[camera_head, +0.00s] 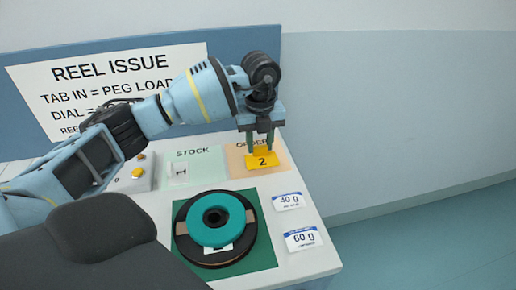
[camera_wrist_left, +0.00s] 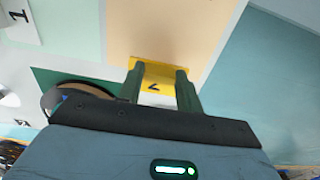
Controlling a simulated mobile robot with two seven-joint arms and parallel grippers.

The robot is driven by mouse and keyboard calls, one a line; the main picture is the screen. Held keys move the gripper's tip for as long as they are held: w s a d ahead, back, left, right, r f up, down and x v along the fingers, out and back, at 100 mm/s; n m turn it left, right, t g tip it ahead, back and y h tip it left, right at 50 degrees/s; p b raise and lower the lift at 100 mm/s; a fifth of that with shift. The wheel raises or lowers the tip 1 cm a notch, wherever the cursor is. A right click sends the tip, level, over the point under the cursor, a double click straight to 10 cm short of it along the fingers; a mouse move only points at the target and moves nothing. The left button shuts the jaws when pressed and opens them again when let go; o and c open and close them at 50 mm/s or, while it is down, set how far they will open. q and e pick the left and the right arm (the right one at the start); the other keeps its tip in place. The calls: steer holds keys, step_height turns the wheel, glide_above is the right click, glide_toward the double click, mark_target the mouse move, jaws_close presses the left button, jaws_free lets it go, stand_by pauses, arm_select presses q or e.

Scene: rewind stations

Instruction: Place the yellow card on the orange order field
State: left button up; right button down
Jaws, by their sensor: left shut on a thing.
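The yellow card (camera_head: 262,161) with a "2" on it is at my left gripper (camera_head: 261,146), over the front part of the orange order field (camera_head: 240,164). In the left wrist view, the yellow card (camera_wrist_left: 158,78) shows between and behind the fingers of the left gripper (camera_wrist_left: 161,72), with the orange field (camera_wrist_left: 160,30) around its far side. The left gripper is shut on the card. I cannot tell whether the card touches the field. My right gripper is not in view.
Left of the order field is the green stock field (camera_head: 205,158) with a white card (camera_head: 180,171) marked "1". In front, a teal and black reel (camera_head: 230,250) lies on a green mat (camera_head: 265,255). Labels for 40 g (camera_head: 289,201) and 60 g (camera_head: 303,238) are at the right edge.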

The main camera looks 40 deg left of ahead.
mark_target(258, 149)
arm_select(q)
steer(key=shift+w+a, duration=0.25)
steer(key=shift+a, duration=0.05)
steer(key=shift+a, duration=0.1)
steer(key=shift+w+a, duration=0.25)
steer(key=shift+f, duration=1.85)
steer(key=o, duration=1)
steer(key=shift+f, duration=0.15)
steer(key=shift+c, duration=0.2)
step_height(258, 149, up, 12)
steer(key=shift+r, duration=0.2)
